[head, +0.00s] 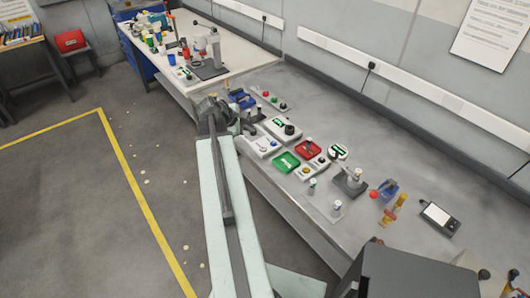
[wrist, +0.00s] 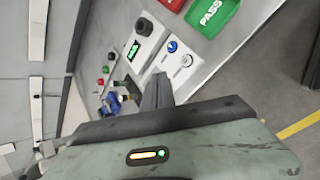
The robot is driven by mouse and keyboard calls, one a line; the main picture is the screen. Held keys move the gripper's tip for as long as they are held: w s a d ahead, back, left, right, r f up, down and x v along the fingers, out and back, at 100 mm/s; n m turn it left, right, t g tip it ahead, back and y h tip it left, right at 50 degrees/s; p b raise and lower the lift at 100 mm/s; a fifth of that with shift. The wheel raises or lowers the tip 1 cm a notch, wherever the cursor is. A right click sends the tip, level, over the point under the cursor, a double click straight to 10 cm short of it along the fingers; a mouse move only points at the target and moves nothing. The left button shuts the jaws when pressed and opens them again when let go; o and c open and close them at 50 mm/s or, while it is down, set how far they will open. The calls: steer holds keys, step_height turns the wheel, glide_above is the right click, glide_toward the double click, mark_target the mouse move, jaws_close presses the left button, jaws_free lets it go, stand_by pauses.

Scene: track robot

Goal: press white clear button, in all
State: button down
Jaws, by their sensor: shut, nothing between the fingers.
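A light panel (wrist: 170,62) in the wrist view carries a blue knob (wrist: 172,46) and a small whitish round control (wrist: 187,60); I cannot read a label that marks it as the clear button. The same panel shows in the head view (head: 262,146), close to the bench's front edge. My gripper (wrist: 157,92) is shut and empty, its dark fingers just in front of the panel's near end in the wrist view. In the head view my gripper (head: 246,126) is over the bench just left of this panel. I cannot tell whether the fingertips touch anything.
A green PASS tray (wrist: 212,14) and a panel with a green display (wrist: 138,48) lie beside the knob panel. A strip with green, red and black buttons (wrist: 106,70) is farther left. Red (head: 308,149) and green (head: 286,162) trays and a small stand (head: 350,182) crowd the bench rightward.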

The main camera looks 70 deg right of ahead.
glide_above(261, 149)
steer(key=shift+s+g, duration=0.25)
steer(key=shift+g, duration=0.15)
step_height(261, 149, down, 9)
steer(key=b, duration=0.9)
steer(key=shift+r, duration=0.1)
stand_by(1.2)
steer(key=shift+w, duration=0.1)
steer(key=shift+f+b, duration=0.35)
steer(key=shift+b, duration=0.1)
